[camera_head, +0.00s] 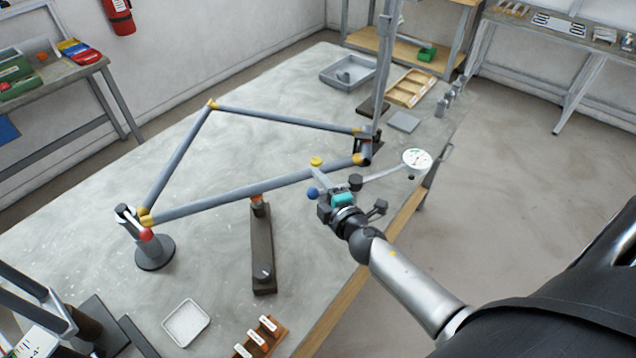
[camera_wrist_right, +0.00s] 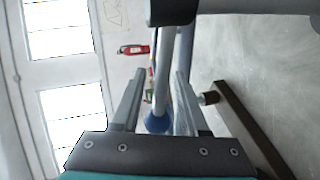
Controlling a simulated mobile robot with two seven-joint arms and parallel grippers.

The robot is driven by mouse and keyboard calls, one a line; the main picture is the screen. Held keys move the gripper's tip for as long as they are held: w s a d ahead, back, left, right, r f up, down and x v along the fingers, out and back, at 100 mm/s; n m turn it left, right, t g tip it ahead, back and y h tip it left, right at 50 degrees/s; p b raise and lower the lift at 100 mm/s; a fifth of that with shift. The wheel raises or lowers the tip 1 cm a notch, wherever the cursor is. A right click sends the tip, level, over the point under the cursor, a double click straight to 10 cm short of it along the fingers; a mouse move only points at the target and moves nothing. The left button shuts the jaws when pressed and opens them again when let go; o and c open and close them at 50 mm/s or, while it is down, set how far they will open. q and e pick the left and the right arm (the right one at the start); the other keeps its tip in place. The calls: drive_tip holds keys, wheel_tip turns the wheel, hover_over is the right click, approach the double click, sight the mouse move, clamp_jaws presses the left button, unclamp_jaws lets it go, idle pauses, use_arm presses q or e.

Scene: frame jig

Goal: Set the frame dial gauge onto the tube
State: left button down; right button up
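The frame is a triangle of grey tubes with yellow joints; its near tube (camera_head: 250,188) runs from the left post to the clamp at the right. The frame dial gauge has a white round dial (camera_head: 416,159) on a thin grey bar, with a blue ball (camera_head: 312,193) at the other side of my right gripper (camera_head: 322,180). The blue ball also shows between the fingers in the right wrist view (camera_wrist_right: 158,123). Contact with the tube is unclear. My left gripper is not in view.
A post with a round base (camera_head: 154,252) holds the left corner; a dark clamp (camera_head: 366,146) holds the right. A dark bar-shaped block (camera_head: 262,250) stands under the near tube. A white tray (camera_head: 185,323) and an orange rack (camera_head: 260,338) lie at the front.

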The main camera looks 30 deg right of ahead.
clamp_jaws()
idle(1.3)
